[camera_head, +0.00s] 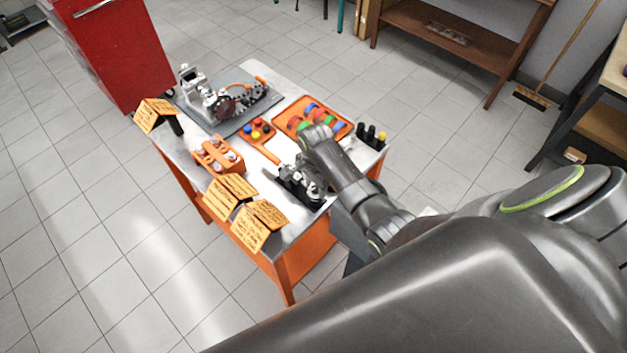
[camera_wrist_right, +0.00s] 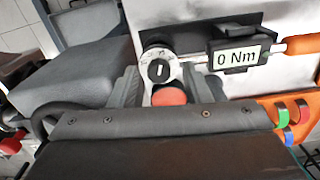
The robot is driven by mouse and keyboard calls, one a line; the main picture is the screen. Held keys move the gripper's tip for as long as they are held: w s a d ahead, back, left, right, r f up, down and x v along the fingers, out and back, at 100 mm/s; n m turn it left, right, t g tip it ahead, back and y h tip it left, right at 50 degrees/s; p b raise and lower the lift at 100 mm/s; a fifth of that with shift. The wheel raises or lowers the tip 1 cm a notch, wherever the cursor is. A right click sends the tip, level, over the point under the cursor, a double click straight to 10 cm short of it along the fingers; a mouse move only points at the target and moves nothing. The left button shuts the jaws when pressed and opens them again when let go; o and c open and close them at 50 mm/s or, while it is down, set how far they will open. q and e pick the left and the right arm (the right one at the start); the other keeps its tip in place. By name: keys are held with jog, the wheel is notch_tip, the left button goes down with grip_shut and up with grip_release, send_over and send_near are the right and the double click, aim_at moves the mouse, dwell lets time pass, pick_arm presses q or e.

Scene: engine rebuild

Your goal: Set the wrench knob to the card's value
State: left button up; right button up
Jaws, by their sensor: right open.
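The torque wrench shows in the right wrist view with its orange handle (camera_wrist_right: 303,43) at the right. Its display (camera_wrist_right: 240,57) reads "0 Nm". A round light-coloured knob (camera_wrist_right: 160,70) with a dark centre and a white pointer mark sits left of the display. My right gripper (camera_wrist_right: 161,83) is open, with one finger on each side just below the knob in the picture; contact cannot be told. In the head view my right gripper (camera_head: 304,186) is over the table's near right part. Folded orange cards (camera_head: 262,222) stand nearby, their writing too small to read. My left gripper is not in view.
An orange tray (camera_head: 283,128) holds coloured rings. A small tray (camera_head: 247,136) has coloured pieces. A red disc (camera_wrist_right: 168,96) lies below the knob.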

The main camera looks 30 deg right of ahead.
jog(key=shift+s, duration=0.15)
jog(key=shift+c, duration=1.8)
grip_shut()
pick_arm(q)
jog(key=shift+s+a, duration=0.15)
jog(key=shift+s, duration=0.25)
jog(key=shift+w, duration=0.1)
pick_arm(e)
jog(key=shift+n, duration=1.1)
jog(key=n, duration=0.5)
jog(key=shift+n, duration=0.4)
